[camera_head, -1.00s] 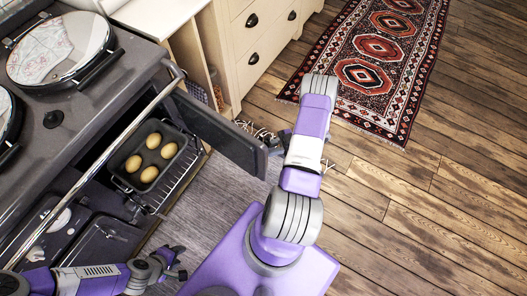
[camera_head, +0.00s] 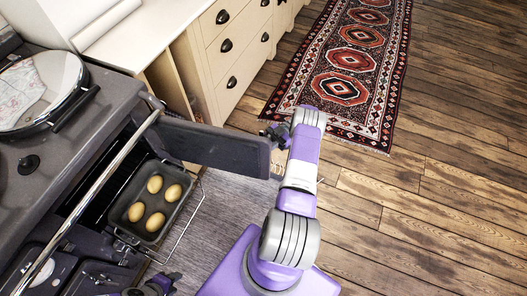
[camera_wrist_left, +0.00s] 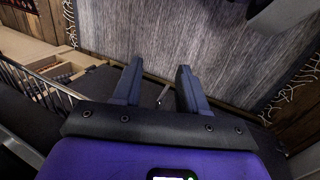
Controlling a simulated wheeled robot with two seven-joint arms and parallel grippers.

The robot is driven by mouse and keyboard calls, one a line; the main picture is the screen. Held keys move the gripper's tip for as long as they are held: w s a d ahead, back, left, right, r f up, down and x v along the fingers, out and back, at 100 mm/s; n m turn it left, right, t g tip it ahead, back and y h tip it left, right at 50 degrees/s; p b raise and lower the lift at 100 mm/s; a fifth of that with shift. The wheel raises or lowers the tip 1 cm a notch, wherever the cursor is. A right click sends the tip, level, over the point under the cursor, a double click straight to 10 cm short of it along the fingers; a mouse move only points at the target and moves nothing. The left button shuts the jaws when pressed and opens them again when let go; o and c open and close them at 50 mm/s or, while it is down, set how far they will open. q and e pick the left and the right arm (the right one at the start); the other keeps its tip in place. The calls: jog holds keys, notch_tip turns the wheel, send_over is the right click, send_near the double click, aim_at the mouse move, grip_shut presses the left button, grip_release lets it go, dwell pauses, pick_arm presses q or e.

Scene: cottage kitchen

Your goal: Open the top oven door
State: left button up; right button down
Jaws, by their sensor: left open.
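The top oven door (camera_head: 210,147) is a dark panel that stands wide open, swung out to the right from the dark range. Inside the opening, a dark roasting tin (camera_head: 130,203) with several pale brown, potato-like items sits on a wire rack. My left gripper (camera_head: 165,281) is at the bottom edge of the head view, below the tin and apart from the door. In the left wrist view its two fingers (camera_wrist_left: 158,88) are spread with nothing between them. My right gripper (camera_head: 274,134) is by the door's free end, partly hidden behind my forearm; its fingers cannot be made out.
A steel rail (camera_head: 88,200) runs along the range front. A round hotplate lid (camera_head: 40,92) is on top. Cream drawers (camera_head: 232,45) stand beyond the door. A patterned red rug (camera_head: 345,75) lies on the wooden floor, which is open to the right.

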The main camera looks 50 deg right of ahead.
jog(key=shift+w, duration=0.45)
jog(key=shift+a, duration=0.1)
jog(key=c, duration=1.1)
grip_release()
jog(key=shift+w, duration=0.1)
jog(key=shift+s, duration=0.2)
